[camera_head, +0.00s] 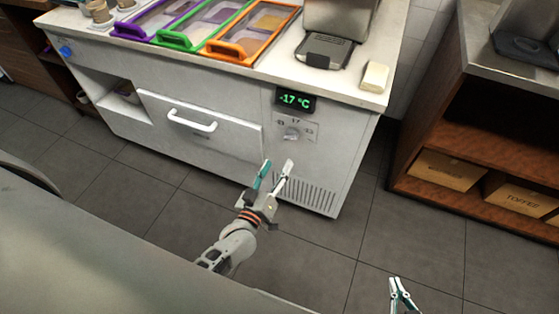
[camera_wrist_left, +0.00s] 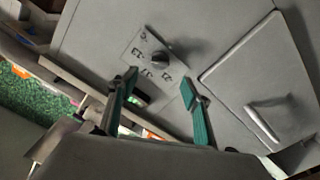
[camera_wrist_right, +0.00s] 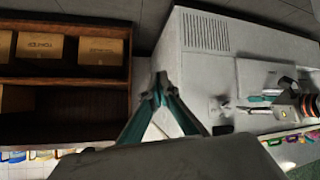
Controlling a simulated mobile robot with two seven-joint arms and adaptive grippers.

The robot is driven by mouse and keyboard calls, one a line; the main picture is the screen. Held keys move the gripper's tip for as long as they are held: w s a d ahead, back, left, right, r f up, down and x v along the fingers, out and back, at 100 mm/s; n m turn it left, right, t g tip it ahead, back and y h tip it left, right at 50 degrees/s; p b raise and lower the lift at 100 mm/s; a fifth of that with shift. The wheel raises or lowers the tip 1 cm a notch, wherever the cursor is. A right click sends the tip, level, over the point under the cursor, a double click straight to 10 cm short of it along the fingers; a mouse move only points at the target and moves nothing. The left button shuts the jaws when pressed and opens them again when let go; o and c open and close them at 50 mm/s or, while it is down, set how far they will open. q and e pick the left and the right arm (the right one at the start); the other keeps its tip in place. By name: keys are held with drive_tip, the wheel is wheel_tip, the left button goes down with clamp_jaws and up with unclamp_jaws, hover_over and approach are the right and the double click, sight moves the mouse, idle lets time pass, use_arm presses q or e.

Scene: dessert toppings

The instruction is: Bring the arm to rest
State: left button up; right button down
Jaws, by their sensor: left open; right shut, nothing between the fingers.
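My left gripper (camera_head: 276,177) is in front of the white freezer cabinet, below its control dial (camera_head: 291,133). It is open and empty, with free space between its fingers (camera_wrist_left: 158,105). In the left wrist view the dial (camera_wrist_left: 161,60) shows a little beyond the fingertips, apart from them. My right gripper (camera_head: 401,290) is at the lower right of the head view, over the floor. Its fingertips meet in the right wrist view (camera_wrist_right: 160,90), and it is shut and empty. Most of the right arm is out of view.
The freezer cabinet (camera_head: 213,146) has a drawer handle (camera_head: 192,121) and a green -17 °C display (camera_head: 295,101). Purple, green and orange trays (camera_head: 232,52) stand on top. A wooden shelf (camera_head: 471,212) with boxes (camera_head: 448,170) stands at right. Dark floor tiles (camera_head: 330,250) lie clear between.

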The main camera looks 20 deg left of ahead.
idle(0.5)
use_arm(q)
drive_tip(key=s+m+g+h+p, duration=0.2)
drive_tip(key=s+m+g+p, duration=0.3)
drive_tip(key=s, duration=1.6)
drive_tip(key=m+g, duration=0.2)
drive_tip(key=m, duration=0.2)
drive_tip(key=shift+s+a+m, duration=0.15)
drive_tip(key=shift+s+m, duration=0.15)
use_arm(e)
drive_tip(key=r, duration=0.1)
drive_tip(key=a+r, duration=0.1)
drive_tip(key=s+r, duration=0.1)
drive_tip(key=shift+a+r, duration=0.2)
use_arm(q)
drive_tip(key=shift+f, duration=0.1)
